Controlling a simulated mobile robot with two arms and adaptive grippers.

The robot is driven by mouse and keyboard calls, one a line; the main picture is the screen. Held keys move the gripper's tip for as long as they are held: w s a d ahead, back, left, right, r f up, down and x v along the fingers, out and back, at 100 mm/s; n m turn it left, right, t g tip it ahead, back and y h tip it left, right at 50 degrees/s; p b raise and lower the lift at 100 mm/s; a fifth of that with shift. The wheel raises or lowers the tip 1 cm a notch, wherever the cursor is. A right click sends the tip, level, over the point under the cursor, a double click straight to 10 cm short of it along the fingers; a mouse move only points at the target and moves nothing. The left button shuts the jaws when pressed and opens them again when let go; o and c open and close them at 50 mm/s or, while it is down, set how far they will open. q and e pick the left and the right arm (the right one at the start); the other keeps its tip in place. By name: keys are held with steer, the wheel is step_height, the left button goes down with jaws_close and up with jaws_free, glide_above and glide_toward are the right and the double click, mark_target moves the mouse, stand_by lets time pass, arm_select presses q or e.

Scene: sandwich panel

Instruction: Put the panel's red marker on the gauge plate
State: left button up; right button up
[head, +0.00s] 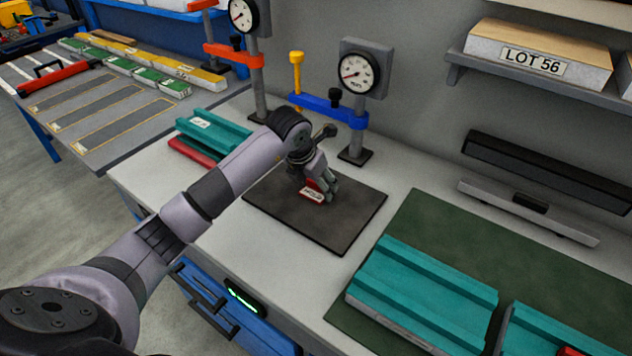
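A small red marker (312,194) with a white label is at the middle of the dark square gauge plate (280,217), below the gauges. My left gripper (325,190) reaches down over the plate, with its fingers right at the marker. The fingers partly hide the marker, and I cannot tell whether they grip it or whether it rests on the plate. A ridged teal panel (420,290) lies on the green mat, and another teal panel (545,330) is cut off at lower right. My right gripper is not in view.
A dial gauge (357,72) on a stand with a blue arm (325,107) rises behind the plate. A teal piece (213,130) and a red piece (192,151) lie left of it. A grey bar (525,213) lies at the right.

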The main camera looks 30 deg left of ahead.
arm_select(q)
steer(key=shift+f, duration=0.2)
steer(key=o, duration=1.2)
steer(key=shift+c, duration=0.2)
steer(key=shift+r, duration=0.1)
steer(key=shift+r, duration=0.4)
steer(key=b+v, duration=0.1)
steer(key=v, duration=1)
steer(key=shift+s+r, duration=0.2)
